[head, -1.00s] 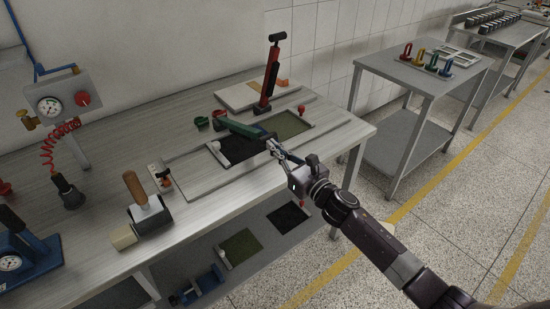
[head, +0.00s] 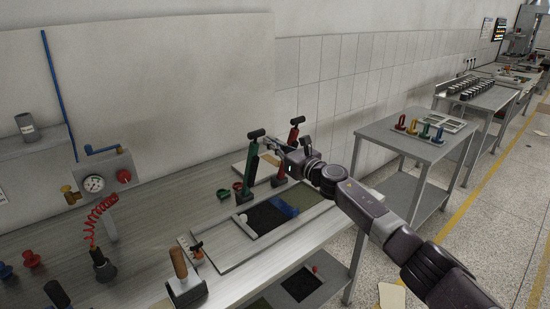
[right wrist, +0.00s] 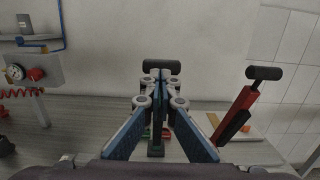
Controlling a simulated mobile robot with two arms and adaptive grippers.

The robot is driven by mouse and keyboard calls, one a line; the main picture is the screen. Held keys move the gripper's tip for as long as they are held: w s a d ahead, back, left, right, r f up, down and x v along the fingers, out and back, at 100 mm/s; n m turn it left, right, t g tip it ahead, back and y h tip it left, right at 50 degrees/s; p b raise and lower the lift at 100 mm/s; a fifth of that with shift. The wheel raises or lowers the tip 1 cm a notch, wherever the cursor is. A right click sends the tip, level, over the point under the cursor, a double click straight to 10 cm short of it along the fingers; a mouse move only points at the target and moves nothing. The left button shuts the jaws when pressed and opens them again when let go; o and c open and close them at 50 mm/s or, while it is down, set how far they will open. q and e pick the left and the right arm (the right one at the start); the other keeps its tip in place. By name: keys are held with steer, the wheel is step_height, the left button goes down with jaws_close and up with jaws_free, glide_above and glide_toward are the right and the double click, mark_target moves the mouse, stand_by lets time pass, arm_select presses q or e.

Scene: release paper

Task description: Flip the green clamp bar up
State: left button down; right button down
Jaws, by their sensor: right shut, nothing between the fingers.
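The green clamp bar (head: 252,160) with a black T-handle stands nearly upright at the back of the framed plate (head: 228,258). My right gripper (head: 272,145) is shut and empty, just right of the bar's top in the head view. In the right wrist view the gripper (right wrist: 160,82) covers most of the green bar; its black T-handle (right wrist: 161,66) shows beyond the fingertips. I cannot tell whether they touch. My left gripper is not in view.
A red clamp bar (head: 278,176) stands right of the green one, partly behind my gripper, and shows clearly in the right wrist view (right wrist: 236,113). A blue piece (head: 286,206) lies on the framed plate. A wooden-handled tool (head: 180,265) stands at the front.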

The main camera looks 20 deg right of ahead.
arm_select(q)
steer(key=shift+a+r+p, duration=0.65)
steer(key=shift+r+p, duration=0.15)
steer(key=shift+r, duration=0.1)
arm_select(e)
steer(key=w+a+r+g, duration=0.1)
steer(key=w+a+r, duration=0.1)
steer(key=w, duration=0.3)
steer(key=shift+w+a+r+h, duration=0.25)
steer(key=shift+r+h, duration=0.05)
steer(key=shift+r, duration=0.15)
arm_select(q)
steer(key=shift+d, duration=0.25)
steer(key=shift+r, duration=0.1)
arm_select(e)
steer(key=shift+r, duration=0.1)
